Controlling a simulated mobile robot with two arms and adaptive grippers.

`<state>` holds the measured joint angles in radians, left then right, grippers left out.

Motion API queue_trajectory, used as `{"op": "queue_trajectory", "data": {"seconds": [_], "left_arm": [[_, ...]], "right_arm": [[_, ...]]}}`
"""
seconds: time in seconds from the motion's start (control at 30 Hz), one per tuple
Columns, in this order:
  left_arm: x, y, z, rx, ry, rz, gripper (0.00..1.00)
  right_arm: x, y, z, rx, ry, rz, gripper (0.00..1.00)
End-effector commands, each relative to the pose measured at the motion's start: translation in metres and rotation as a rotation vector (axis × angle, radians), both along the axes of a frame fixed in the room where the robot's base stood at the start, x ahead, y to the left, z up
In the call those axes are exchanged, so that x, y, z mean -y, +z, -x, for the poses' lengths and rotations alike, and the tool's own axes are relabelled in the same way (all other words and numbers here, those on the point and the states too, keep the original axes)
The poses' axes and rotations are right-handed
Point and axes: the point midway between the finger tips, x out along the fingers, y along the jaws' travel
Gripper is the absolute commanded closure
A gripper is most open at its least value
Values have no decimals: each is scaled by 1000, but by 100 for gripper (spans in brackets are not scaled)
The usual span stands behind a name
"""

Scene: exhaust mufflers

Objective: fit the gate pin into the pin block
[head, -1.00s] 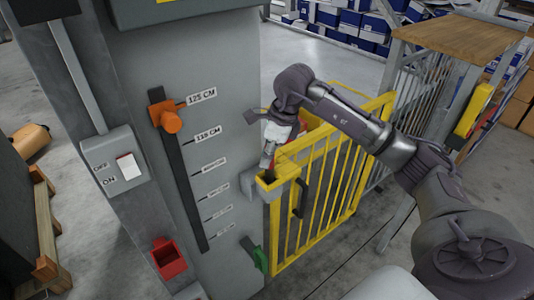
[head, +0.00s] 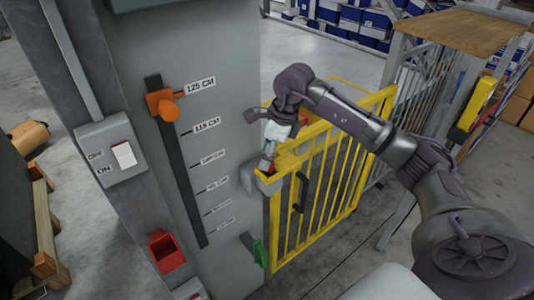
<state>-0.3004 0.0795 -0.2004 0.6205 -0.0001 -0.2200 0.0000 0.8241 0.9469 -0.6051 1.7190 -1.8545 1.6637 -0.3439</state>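The yellow barred gate (head: 318,200) stands shut against the grey pillar. At its top left corner, a small grey block (head: 268,184) meets the pillar; I take it to be the pin block. My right gripper (head: 268,164) reaches down from its wrist to just above this corner. Its fingers are small here, and I cannot tell whether they are open or shut on something. My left gripper is not in view.
The pillar (head: 222,120) carries a height scale with an orange slider (head: 162,104). A red holder (head: 166,253) and a green handle (head: 258,252) sit lower down. A switch box (head: 112,150) is at left, and a wooden-topped table (head: 465,38) stands at back right.

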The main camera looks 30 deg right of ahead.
Motion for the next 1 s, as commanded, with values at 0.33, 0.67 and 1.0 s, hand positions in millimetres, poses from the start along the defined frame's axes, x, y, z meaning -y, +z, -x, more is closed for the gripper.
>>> {"op": "queue_trajectory", "data": {"seconds": [0.33, 0.67, 1.0], "left_arm": [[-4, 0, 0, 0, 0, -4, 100], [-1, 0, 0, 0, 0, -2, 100], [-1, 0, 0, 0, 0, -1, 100]], "right_arm": [[1, 5, 1, -1, 0, 1, 45], [14, 65, 11, 4, 0, 2, 45], [24, 112, 20, 1, -1, 0, 45]]}}
